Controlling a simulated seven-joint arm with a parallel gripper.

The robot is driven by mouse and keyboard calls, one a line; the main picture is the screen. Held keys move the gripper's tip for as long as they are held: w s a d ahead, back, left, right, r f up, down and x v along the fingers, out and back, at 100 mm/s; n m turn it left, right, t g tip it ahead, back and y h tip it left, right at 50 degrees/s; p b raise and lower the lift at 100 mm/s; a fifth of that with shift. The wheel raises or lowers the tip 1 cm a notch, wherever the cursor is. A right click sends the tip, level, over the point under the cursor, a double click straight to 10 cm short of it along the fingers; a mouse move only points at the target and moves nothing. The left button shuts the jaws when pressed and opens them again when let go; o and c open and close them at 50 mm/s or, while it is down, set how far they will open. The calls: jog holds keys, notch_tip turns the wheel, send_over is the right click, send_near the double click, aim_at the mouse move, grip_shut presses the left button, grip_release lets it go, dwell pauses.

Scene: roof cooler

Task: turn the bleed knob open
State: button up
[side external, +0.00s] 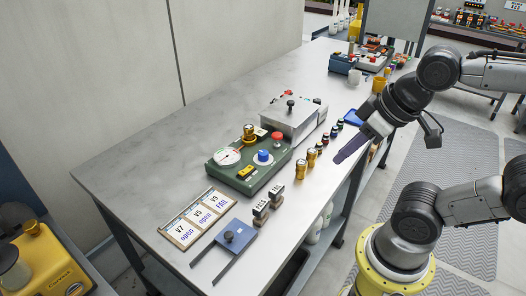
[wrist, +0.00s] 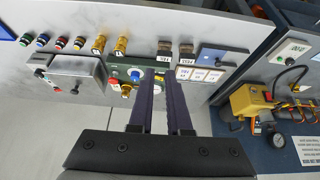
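A green panel unit (side external: 225,178) sits on the bench with a white dial gauge (side external: 228,157), a blue knob (side external: 263,156), a red knob (side external: 277,138), a brass fitting (side external: 249,133) and a yellow part (side external: 245,172). No label that I can read marks the bleed knob. The blue knob also shows in the wrist view (wrist: 135,73), just left of my fingers. My gripper (side external: 338,159) has long purple fingers and hangs above the bench's right edge, apart from the panel. In the wrist view my gripper (wrist: 161,78) shows a gap between its fingers and holds nothing; the fingers hide part of the panel.
A grey metal box (side external: 292,117) stands behind the panel. Brass fittings (side external: 306,164) and several small coloured-cap parts lie between panel and gripper. Stamps (side external: 262,209), a label tray (side external: 197,220) and a blue plate (side external: 230,243) are in front. The bench's left side is clear.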

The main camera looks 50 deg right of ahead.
jog(key=shift+o, duration=1.1)
jog(key=shift+s+n, duration=0.1)
jog(key=shift+n, duration=0.2)
jog(key=shift+o, duration=1.1)
jog(key=shift+r+n, duration=0.1)
jog(key=shift+n, duration=0.3)
jog(key=o, duration=0.3)
jog(key=w+r+n, duration=0.4)
jog(key=r+n, duration=0.1)
jog(key=shift+w+d+r+g, duration=0.15)
jog(key=shift+w+r+g, duration=0.1)
jog(key=shift+g, duration=0.15)
jog(key=n+g, duration=0.5)
send_over(263, 152)
notch_tip(263, 152, down, 8)
jog(key=f, duration=0.1)
notch_tip(263, 152, down, 12)
jog(key=shift+f, duration=0.2)
grip_shut()
